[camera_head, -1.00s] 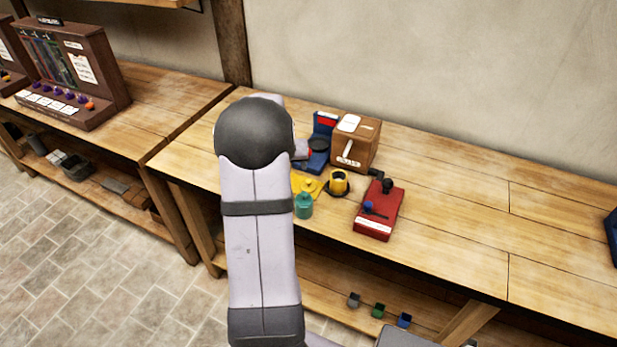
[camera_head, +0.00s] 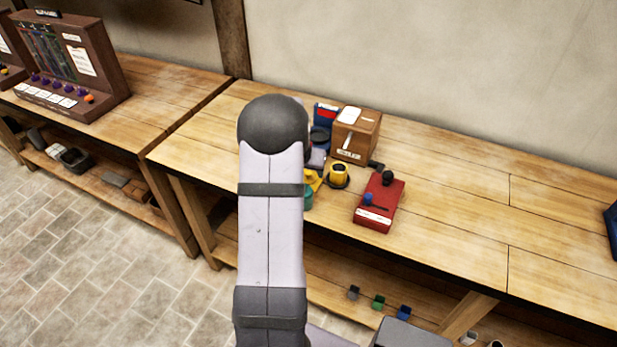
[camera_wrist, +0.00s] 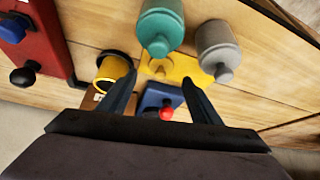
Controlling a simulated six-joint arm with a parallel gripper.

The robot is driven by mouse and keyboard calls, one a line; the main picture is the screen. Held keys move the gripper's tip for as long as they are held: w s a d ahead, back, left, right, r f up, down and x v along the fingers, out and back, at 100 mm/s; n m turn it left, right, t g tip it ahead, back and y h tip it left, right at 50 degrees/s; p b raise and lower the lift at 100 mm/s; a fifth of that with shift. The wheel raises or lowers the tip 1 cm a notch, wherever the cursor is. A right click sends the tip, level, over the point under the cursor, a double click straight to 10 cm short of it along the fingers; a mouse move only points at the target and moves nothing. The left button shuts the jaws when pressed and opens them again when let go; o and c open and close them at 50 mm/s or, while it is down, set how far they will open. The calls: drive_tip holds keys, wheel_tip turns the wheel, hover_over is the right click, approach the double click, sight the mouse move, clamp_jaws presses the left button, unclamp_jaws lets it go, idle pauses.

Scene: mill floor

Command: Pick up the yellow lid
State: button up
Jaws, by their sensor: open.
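The yellow lid (camera_wrist: 181,68) is a flat yellow piece with a small knob, lying on the bench in the wrist view. In the head view, only a sliver of the yellow lid (camera_head: 313,180) shows beside my arm. My gripper (camera_wrist: 158,77) is open, with nothing between its fingers. Its fingertips point toward the lid and appear on either side of its near part; I cannot tell the height gap. In the head view my arm hides the gripper.
A teal jar (camera_wrist: 160,28) and a grey jar (camera_wrist: 218,48) stand close beyond the lid. A yellow cup (camera_wrist: 112,69) is left of it. A blue device (camera_wrist: 155,98) with a red knob, a red box (camera_head: 380,203) and a wooden box (camera_head: 357,134) are near.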

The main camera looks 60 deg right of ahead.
drive_tip(key=shift+p+x, duration=0.55)
drive_tip(key=shift+x, duration=1.75)
drive_tip(key=shift+a, duration=0.1)
drive_tip(key=shift+c, duration=0.2)
drive_tip(key=c, duration=1.1)
